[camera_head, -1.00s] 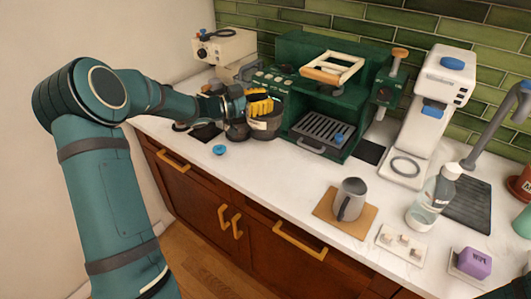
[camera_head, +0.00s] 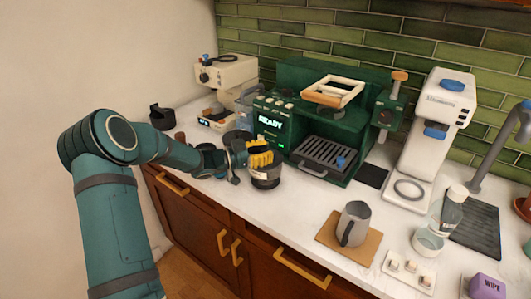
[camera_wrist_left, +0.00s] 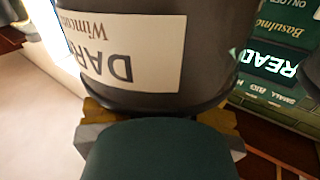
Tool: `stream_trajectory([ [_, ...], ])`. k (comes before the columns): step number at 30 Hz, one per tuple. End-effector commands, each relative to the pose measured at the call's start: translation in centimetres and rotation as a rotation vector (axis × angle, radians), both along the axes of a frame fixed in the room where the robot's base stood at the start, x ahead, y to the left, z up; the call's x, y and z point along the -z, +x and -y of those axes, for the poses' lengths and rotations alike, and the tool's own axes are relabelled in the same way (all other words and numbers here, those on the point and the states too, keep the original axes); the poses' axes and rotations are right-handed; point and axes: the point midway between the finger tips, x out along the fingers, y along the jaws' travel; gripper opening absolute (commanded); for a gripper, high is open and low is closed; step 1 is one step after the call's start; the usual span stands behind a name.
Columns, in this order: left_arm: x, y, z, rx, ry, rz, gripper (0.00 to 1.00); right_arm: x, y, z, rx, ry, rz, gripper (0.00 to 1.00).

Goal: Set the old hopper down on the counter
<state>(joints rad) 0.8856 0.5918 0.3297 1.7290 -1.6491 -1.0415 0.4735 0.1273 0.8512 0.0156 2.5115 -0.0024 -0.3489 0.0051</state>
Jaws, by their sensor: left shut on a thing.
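The old hopper (camera_head: 265,178) is a dark, round container with a pale label, near the front edge of the white counter (camera_head: 300,205). My left gripper (camera_head: 259,158) has yellow finger pads and is shut on the hopper. In the left wrist view the hopper (camera_wrist_left: 210,55) fills the upper middle, with an upside-down label showing "DAR". I cannot tell whether its base touches the counter. My right gripper is not in view.
The green coffee machine (camera_head: 330,105) with a lit "READY" panel stands behind the hopper. A black cup (camera_head: 162,117) stands at the far left. A grey pitcher (camera_head: 353,224) on a brown mat stands to the right. Bare counter lies between hopper and pitcher.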

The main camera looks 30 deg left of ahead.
Motion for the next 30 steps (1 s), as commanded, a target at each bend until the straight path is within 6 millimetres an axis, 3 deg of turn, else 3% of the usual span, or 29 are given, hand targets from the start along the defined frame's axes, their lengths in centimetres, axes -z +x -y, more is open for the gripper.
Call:
stream_trajectory([
  [5,0.0,0.0,0.1,0.001,-0.001,0.003,0.0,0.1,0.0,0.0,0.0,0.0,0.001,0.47],
  [6,0.2,0.0,0.0,0.0,0.0,0.0,0.29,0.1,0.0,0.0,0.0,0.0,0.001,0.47],
  [8,0.2,0.0,0.0,0.0,0.0,0.0,0.5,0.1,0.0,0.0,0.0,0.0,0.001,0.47],
  [9,0.2,0.0,0.0,0.0,0.0,0.0,0.52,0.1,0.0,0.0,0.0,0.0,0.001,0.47],
  [20,-0.1,-0.1,-0.1,-0.001,0.001,-0.001,0.52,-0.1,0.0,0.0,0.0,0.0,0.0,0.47],
  [30,-0.2,-4.9,-3.8,-0.003,0.002,-0.002,0.52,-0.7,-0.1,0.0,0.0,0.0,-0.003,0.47],
])
